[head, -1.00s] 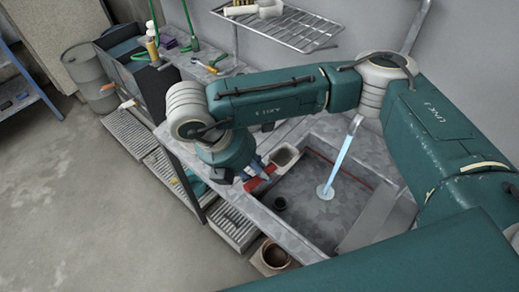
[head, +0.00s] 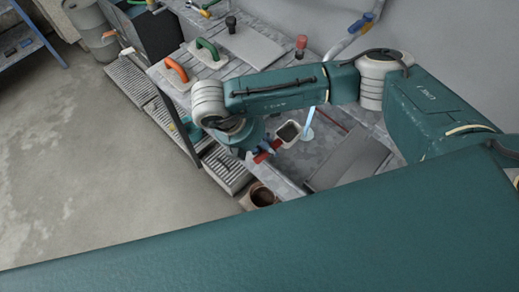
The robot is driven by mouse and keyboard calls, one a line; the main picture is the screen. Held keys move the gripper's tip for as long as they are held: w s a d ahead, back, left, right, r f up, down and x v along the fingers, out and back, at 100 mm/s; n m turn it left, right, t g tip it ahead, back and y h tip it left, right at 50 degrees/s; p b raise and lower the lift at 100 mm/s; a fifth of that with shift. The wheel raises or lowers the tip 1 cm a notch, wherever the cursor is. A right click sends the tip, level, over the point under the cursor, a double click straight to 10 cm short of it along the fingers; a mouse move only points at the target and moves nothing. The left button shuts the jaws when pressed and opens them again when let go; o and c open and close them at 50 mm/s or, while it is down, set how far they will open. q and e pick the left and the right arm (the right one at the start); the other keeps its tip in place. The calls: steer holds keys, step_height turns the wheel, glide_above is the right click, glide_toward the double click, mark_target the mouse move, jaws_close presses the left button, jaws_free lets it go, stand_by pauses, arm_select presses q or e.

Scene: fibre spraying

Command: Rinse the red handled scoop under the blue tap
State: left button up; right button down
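The scoop's pale pan (head: 289,132) is over the sink, just left of the water stream (head: 309,122). I cannot tell whether water touches it. Its red handle (head: 266,156) points down and left. My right gripper (head: 260,150) is around the handle and appears shut on it, partly hidden by my wrist. The tap's blue part (head: 369,17) is at the top, on a grey pipe by the wall. My arm covers the line between the tap and the stream. My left gripper is out of view.
A flat grey plate (head: 345,160) lies over the sink's right side. Trowels with an orange handle (head: 176,69) and a green handle (head: 207,50) lie on the bench behind my arm. A brown pot (head: 262,195) stands below the front edge. Open floor is at left.

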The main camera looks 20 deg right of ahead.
mark_target(293, 131)
steer(key=shift+w+d+f, duration=0.15)
steer(key=shift+w+d, duration=0.25)
steer(key=shift+d, duration=0.2)
steer(key=shift+w+d+f, duration=0.1)
steer(key=shift+w+d, duration=0.25)
steer(key=shift+d, duration=0.2)
steer(key=w+d, duration=0.2)
steer(key=d, duration=0.1)
steer(key=shift+w+d+f+b, duration=0.1)
steer(key=shift+d+f+b, duration=0.05)
steer(key=shift+f+b, duration=0.25)
steer(key=shift+w+d+f+b, duration=0.3)
steer(key=shift+w+d+b, duration=0.2)
steer(key=shift+d, duration=0.2)
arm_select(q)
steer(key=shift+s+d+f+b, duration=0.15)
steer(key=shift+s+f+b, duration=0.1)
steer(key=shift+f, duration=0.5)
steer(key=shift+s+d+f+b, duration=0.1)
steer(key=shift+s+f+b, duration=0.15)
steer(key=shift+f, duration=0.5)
arm_select(e)
steer(key=shift+w+d, duration=0.55)
steer(key=shift+d, duration=0.3)
steer(key=shift+s+d, duration=0.1)
steer(key=shift+s, duration=0.05)
